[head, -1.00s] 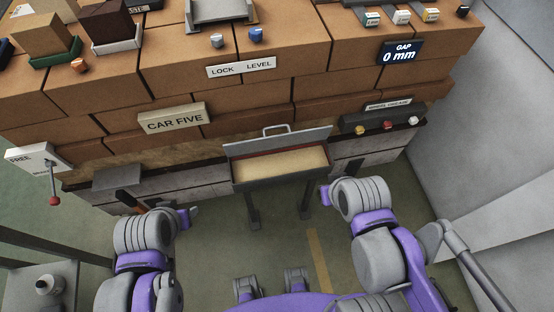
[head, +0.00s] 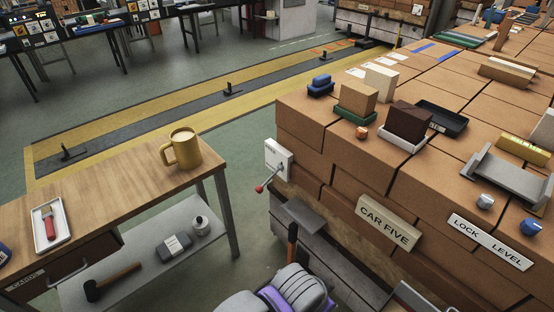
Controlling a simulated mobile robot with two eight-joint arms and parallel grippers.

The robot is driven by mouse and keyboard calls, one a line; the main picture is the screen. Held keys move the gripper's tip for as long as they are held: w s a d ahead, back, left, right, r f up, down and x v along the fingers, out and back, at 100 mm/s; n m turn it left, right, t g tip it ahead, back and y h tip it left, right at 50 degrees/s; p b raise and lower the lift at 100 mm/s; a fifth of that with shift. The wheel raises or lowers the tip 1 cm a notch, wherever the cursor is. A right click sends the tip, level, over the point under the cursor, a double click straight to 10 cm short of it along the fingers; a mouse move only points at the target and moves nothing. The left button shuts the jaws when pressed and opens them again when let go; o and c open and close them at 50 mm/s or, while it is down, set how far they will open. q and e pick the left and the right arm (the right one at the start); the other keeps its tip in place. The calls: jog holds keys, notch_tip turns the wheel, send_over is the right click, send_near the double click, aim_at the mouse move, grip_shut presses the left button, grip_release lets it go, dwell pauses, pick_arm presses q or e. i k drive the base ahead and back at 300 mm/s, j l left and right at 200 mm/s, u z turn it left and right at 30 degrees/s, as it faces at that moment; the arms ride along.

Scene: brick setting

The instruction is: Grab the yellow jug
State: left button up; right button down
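The yellow jug (head: 186,149) stands upright near the right end of a wooden-topped table (head: 110,184) on the left of the head view. Its handle points left, and its top looks filled with something pale. No gripper is touching it. A grey and purple part of my arm shows at the bottom middle of the view. Neither of my grippers is in view.
A white tray (head: 60,228) with a red-handled brush lies on the table's left part. A lower shelf holds a hammer (head: 108,284). A brick stack with a lever box (head: 278,160) stands to the right, across a floor gap. The tabletop around the jug is clear.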

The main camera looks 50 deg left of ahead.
aim_at(180, 152)
jog(key=u, duration=2.55)
jog(key=i+j+z, duration=0.25)
jog(key=i+z, duration=0.15)
jog(key=i, duration=0.15)
jog(key=i+j+z, duration=0.75)
jog(key=i+j, duration=0.15)
